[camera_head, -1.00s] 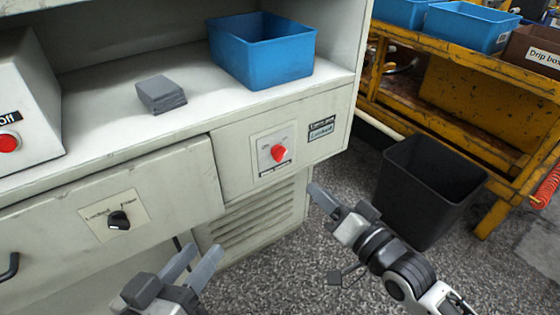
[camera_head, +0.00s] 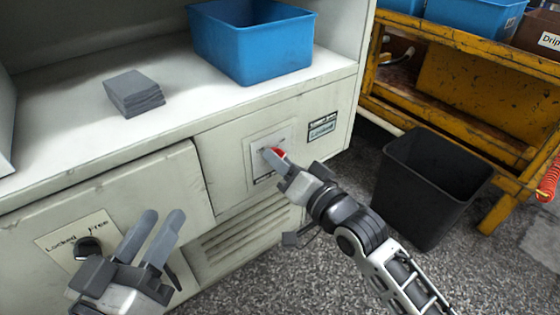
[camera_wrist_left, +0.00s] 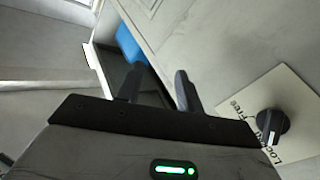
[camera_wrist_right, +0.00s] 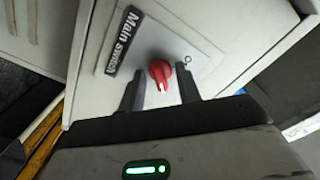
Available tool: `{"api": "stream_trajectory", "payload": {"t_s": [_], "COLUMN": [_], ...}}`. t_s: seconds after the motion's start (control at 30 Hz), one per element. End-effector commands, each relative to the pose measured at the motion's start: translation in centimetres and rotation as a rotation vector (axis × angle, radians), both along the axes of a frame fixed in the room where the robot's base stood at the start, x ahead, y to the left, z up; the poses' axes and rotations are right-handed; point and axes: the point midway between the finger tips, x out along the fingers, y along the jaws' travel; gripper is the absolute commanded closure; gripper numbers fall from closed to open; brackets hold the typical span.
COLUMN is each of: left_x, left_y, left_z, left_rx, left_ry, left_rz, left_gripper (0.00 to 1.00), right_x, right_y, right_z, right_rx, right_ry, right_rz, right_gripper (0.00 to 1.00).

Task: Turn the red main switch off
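The red main switch (camera_head: 279,152) sits on a pale plate on the front of the grey-white cabinet, partly hidden in the head view by my right gripper (camera_head: 276,160). In the right wrist view the red knob (camera_wrist_right: 160,72) shows between the two open fingertips (camera_wrist_right: 160,88), with a "Main switch" label beside it. I cannot tell whether the fingers touch the knob. My left gripper (camera_head: 160,232) is open and empty, in front of the cabinet near the black Locked/Free knob (camera_head: 88,247).
A blue bin (camera_head: 250,45) and a grey block (camera_head: 133,93) are on the cabinet shelf (camera_head: 200,105). A black waste bin (camera_head: 432,185) stands on the floor at right, by a yellow rack (camera_head: 470,90). The black knob also shows in the left wrist view (camera_wrist_left: 271,123).

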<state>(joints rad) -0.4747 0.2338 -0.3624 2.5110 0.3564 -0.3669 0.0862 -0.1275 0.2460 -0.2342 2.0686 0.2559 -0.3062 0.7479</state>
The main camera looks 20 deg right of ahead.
Motion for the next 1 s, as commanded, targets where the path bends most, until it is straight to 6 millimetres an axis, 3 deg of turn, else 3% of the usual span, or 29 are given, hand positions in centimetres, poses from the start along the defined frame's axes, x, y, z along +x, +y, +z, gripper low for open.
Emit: {"api": "stream_trajectory", "payload": {"t_s": [0.07, 0.17, 0.2, 0.5, 0.67, 1.0], "left_x": [0.0, 0.0, 0.0, -0.2, -1.5, -1.4], "left_y": [0.0, 0.0, 0.0, -0.2, -0.4, 0.4], "left_z": [0.0, 0.0, 0.0, 0.1, -2.0, -2.7], "left_rx": [0.000, 0.001, 0.000, -0.008, -0.049, 0.155], "left_ry": [0.000, 0.001, 0.001, 0.034, 0.208, 0.228], "left_rz": [0.000, 0.000, 0.000, -0.015, -0.028, 0.013], "left_gripper": [0.64, 0.64, 0.64, 0.64, 0.64, 0.64], "right_x": [0.0, 0.0, 0.0, 0.0, 0.0, 0.0], "right_y": [0.0, 0.0, 0.0, 0.0, 0.0, 0.0], "right_z": [0.0, 0.0, 0.0, 0.1, 0.3, 0.5], "right_rx": [0.000, 0.000, 0.000, -0.025, -0.089, -0.354], "right_ry": [0.000, 0.000, 0.000, -0.007, -0.028, -0.123], "right_rz": [0.000, 0.000, 0.000, 0.001, 0.001, 0.002], "right_gripper": [0.66, 0.94, 0.97, 0.97, 0.97, 0.97]}}
